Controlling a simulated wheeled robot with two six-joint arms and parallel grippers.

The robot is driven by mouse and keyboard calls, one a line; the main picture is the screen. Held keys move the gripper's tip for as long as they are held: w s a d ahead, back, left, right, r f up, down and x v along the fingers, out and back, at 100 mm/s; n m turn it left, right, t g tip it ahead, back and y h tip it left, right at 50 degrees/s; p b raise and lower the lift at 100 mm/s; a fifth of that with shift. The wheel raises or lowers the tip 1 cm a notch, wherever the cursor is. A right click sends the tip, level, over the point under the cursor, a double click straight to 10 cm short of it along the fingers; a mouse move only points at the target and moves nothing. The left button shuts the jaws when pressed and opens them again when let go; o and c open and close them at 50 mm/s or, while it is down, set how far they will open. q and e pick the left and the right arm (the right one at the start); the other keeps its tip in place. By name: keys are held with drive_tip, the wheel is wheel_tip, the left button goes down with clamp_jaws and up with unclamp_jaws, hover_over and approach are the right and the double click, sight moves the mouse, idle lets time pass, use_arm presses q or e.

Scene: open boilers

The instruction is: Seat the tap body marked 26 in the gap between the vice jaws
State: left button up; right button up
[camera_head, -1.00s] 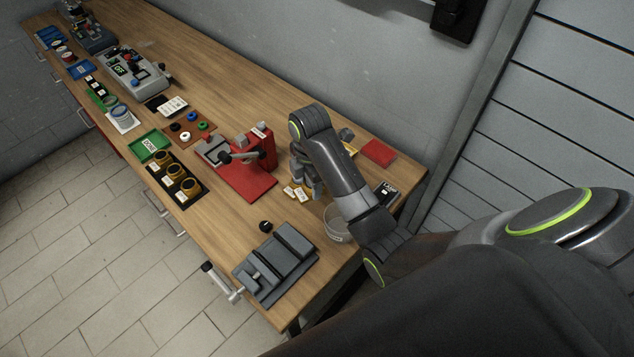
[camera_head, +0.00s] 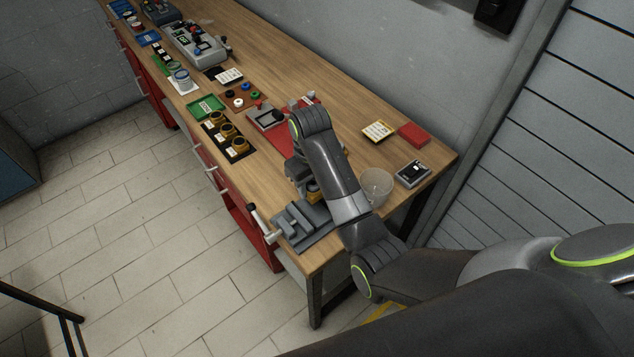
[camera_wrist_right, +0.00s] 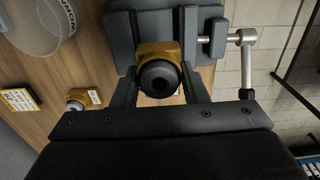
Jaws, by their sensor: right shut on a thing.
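My right gripper (camera_wrist_right: 160,88) is shut on a brass tap body (camera_wrist_right: 158,55) with a dark round end facing the wrist camera. No number is legible on it. The grey vice (camera_head: 297,232) stands at the table's near corner. In the right wrist view the tap body overlaps the near edge of the vice (camera_wrist_right: 120,38), beside its upright jaw bar (camera_wrist_right: 190,40). I cannot tell whether it is above the gap or in it. In the head view my right gripper (camera_head: 306,188) is at the vice's far side, partly hidden by my arm. My left gripper is not in view.
A second brass part (camera_wrist_right: 76,103) with a label stands on the table. A clear bowl (camera_head: 376,186) is right of my arm. The vice handle (camera_head: 262,222) sticks out over the front edge. A red press (camera_head: 283,140) is behind my arm.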

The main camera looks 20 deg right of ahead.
drive_tip(key=shift+w+d+f, duration=0.1)
drive_tip(key=shift+w+f, duration=0.05)
drive_tip(key=shift+f, duration=2)
drive_tip(key=shift+f, duration=0.2)
drive_tip(key=shift+f, duration=0.45)
drive_tip(key=shift+f, duration=0.15)
drive_tip(key=shift+f, duration=0.5)
drive_tip(key=shift+s+f, duration=0.15)
drive_tip(key=shift+s, duration=0.15)
